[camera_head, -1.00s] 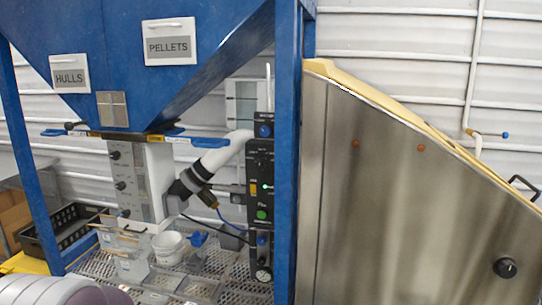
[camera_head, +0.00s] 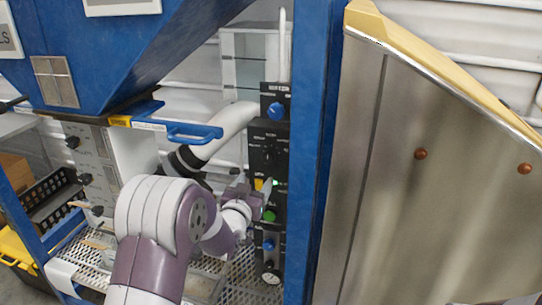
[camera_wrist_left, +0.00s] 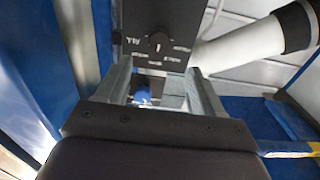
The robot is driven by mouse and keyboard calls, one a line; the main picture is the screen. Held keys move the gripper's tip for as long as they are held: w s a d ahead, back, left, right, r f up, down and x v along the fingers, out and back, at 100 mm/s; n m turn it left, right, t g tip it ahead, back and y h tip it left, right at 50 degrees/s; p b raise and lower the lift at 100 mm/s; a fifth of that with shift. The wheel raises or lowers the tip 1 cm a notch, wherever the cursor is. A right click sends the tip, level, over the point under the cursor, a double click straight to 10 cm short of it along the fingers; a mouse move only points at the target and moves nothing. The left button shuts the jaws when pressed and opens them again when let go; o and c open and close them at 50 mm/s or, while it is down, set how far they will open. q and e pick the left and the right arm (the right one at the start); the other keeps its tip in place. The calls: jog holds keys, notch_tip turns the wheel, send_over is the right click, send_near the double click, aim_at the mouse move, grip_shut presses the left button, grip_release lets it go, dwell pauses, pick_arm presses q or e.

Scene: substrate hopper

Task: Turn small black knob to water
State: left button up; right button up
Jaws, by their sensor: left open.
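The black control panel (camera_head: 268,135) stands beside the blue post in the head view. Its small black knob (camera_head: 268,155) sits below the blue knob (camera_head: 277,111) and above a green button (camera_head: 269,215). In the left wrist view the black knob (camera_wrist_left: 158,41) has white labels around it and lies beyond the fingertips. The blue knob (camera_wrist_left: 142,95) shows between the fingers there. My left gripper (camera_head: 264,193) is in front of the panel, lower than the black knob. In the left wrist view it (camera_wrist_left: 155,85) is open and holds nothing. My right gripper is not seen.
A white pipe (camera_head: 232,120) and blue handle (camera_head: 195,133) are left of the panel. A mesh shelf (camera_head: 240,285) lies below.

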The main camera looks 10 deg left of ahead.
aim_at(268, 161)
pick_arm(q)
jog(key=w+p, duration=0.4)
jog(key=w, duration=0.7)
jog(key=shift+w+d, duration=0.1)
jog(key=shift+d, duration=0.1)
jog(key=shift+w+p, duration=0.15)
jog(key=shift+p, duration=0.2)
jog(key=shift+w, duration=0.1)
jog(key=shift+w+f, duration=0.1)
jog(key=shift+c, duration=0.3)
jog(key=c, duration=1)
jog(key=shift+o, duration=0.3)
